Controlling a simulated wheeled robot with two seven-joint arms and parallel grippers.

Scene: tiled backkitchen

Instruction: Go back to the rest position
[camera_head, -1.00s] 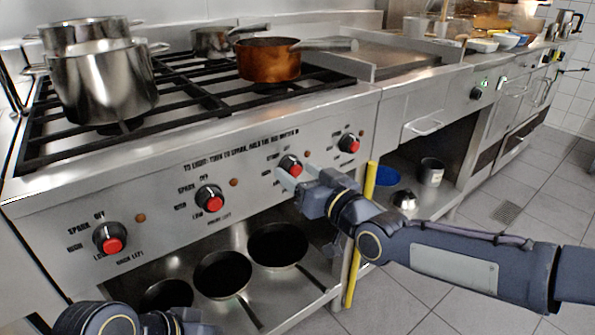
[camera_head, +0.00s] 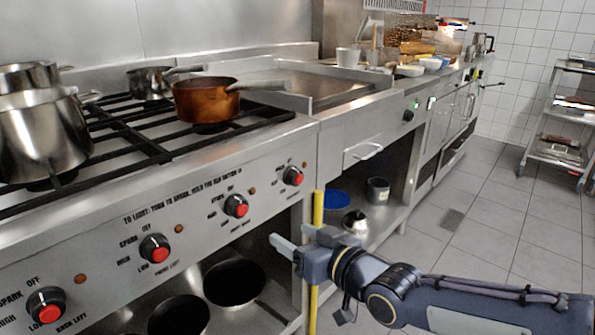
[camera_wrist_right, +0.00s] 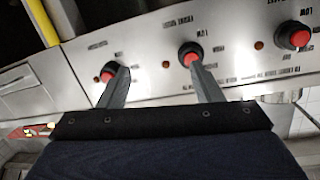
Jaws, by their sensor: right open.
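My right gripper (camera_head: 285,246) is open and empty in front of the stove's control panel, beside the yellow post (camera_head: 317,230). In the right wrist view its two fingers (camera_wrist_right: 160,85) are apart, with nothing between them. Their tips point toward two red-and-black knobs, the left one (camera_wrist_right: 108,73) and the middle one (camera_wrist_right: 190,54). In the head view the nearest knobs are the right knob (camera_head: 292,176) and the one to its left (camera_head: 236,205), both above the gripper. My left gripper does not show in the head view.
A copper pan (camera_head: 207,99) and steel pots (camera_head: 38,135) stand on the stove. Pans lie on the shelf below the panel. Tiled floor (camera_head: 500,230) is open; a shelf cart (camera_head: 560,130) stands far right.

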